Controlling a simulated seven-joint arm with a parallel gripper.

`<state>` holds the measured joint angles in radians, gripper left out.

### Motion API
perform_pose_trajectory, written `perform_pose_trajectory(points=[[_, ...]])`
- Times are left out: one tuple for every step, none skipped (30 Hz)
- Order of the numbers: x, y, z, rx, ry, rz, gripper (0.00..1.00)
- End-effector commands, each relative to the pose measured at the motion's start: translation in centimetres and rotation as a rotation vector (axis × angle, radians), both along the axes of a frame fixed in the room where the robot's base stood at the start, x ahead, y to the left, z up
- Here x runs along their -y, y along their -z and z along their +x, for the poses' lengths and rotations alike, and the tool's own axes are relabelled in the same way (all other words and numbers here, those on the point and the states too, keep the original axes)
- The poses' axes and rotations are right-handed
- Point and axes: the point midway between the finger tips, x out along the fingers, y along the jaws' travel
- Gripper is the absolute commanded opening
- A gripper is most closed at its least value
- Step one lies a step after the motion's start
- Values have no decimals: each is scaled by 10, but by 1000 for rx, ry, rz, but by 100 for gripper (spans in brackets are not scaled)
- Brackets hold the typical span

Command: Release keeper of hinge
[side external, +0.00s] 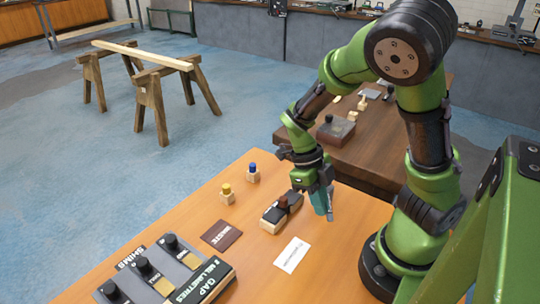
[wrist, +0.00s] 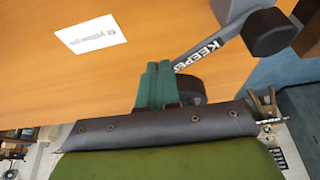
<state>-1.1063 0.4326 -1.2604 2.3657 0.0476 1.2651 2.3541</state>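A grey lever lettered KEEPER (wrist: 203,50) shows in the wrist view, with a black block-like knob (wrist: 269,32) at its upper right end. Its lower end reaches the right side of my fingers, and a dark rounded part (wrist: 191,88) shows partly behind them. My gripper (wrist: 159,64) has teal fingers side by side, with no clear gap between them and nothing visible held. I cannot tell whether they touch the lever. In the side view my gripper (side external: 325,208) points down at the bench, just right of a black-and-wood block (side external: 271,217) with a brown knob (side external: 283,202). The lever is not clear there.
A white card (side external: 292,254) and a dark plate (side external: 221,235) lie on the orange bench. Yellow-topped (side external: 227,194) and blue-topped (side external: 253,173) pegs stand behind. A gap box with black knobs (side external: 168,279) is front left. A darker table (side external: 350,150) stands behind.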

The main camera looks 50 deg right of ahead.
Motion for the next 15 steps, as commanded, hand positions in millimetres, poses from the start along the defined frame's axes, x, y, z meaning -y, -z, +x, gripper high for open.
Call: perform_pose_trajectory(points=[[0, 0, -6, -3, 1, 7, 0], [1, 0, -8, -3, 1, 7, 0], [2, 0, -11, -2, 2, 8, 0], [4, 0, -14, -2, 0, 8, 0], [5, 0, -17, -2, -31, 8, 0], [6, 0, -19, -1, -75, 9, 0], [8, 0, -22, -1, -104, 9, 0], [9, 0, -24, -2, -132, 9, 0], [11, 0, -27, 0, -170, 8, 0], [13, 0, -29, -1, -199, 8, 0], [15, 0, -31, -1, -229, 7, 0], [17, 0, -34, 0, -265, 7, 0], [19, 0, -36, 0, -288, 6, 0], [22, 0, -38, -1, -280, 5, 0], [24, 0, -40, -1, -277, 5, 0]])
